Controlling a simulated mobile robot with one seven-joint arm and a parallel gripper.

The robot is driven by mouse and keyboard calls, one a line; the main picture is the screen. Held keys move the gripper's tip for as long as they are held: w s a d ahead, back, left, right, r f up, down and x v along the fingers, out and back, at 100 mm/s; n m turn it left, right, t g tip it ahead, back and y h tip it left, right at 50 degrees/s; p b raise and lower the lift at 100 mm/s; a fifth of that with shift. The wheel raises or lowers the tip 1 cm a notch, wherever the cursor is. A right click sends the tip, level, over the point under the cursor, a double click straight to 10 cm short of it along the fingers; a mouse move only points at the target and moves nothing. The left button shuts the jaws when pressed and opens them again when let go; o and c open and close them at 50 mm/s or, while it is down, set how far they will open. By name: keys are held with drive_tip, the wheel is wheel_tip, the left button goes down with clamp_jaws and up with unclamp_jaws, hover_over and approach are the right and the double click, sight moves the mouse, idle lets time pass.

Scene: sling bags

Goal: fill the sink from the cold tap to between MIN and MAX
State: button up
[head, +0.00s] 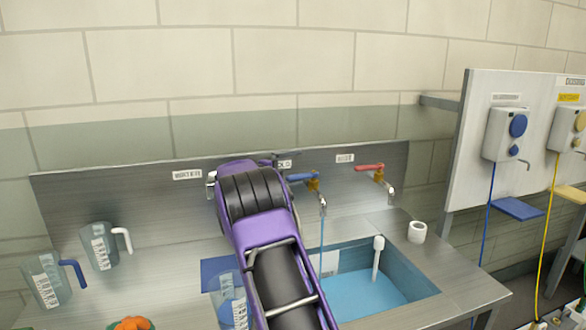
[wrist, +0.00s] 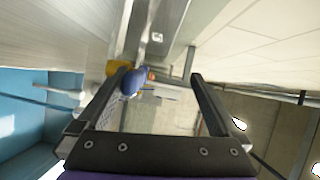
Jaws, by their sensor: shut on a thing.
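The cold tap's blue lever (head: 300,177) is on the steel backsplash, left of the red-handled tap (head: 370,167). A thin stream of water (head: 322,232) falls from its spout into the sink (head: 428,287). Blue water (head: 362,296) covers the sink floor. A white upright pipe (head: 377,258) stands in the sink. A pale plate (head: 329,262) is on the sink wall, but its MIN and MAX marks are too small to read. My arm hides part of the sink's left side.
Measuring jugs with a blue handle (head: 47,281) and a white handle (head: 100,247) stand left on the counter. Another clear jug (head: 229,301) is partly behind my arm. A white ring (head: 417,232) sits right of the sink. A dispenser board (head: 470,140) stands at the right.

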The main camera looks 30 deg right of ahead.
drive_tip(key=shift+a+r, duration=0.4)
drive_tip(key=shift+r, duration=0.45)
drive_tip(key=shift+f+b+v, duration=0.15)
drive_tip(key=shift+b+v, duration=0.25)
drive_tip(key=shift+v, duration=0.7)
drive_tip(key=shift+f+b+v, duration=0.2)
drive_tip(key=shift+b+v, duration=0.15)
drive_tip(key=shift+v, duration=0.75)
drive_tip(key=shift+c, duration=0.4)
drive_tip(key=v, duration=0.3)
drive_tip(key=shift+a+r, duration=0.1)
drive_tip(key=shift+a, duration=0.2)
drive_tip(key=v, duration=0.3)
drive_tip(key=f+b+v, duration=0.1)
drive_tip(key=v, duration=0.7)
drive_tip(key=shift+a+f+b, duration=0.25)
drive_tip(key=shift+f+b, duration=0.1)
drive_tip(key=shift+f, duration=0.05)
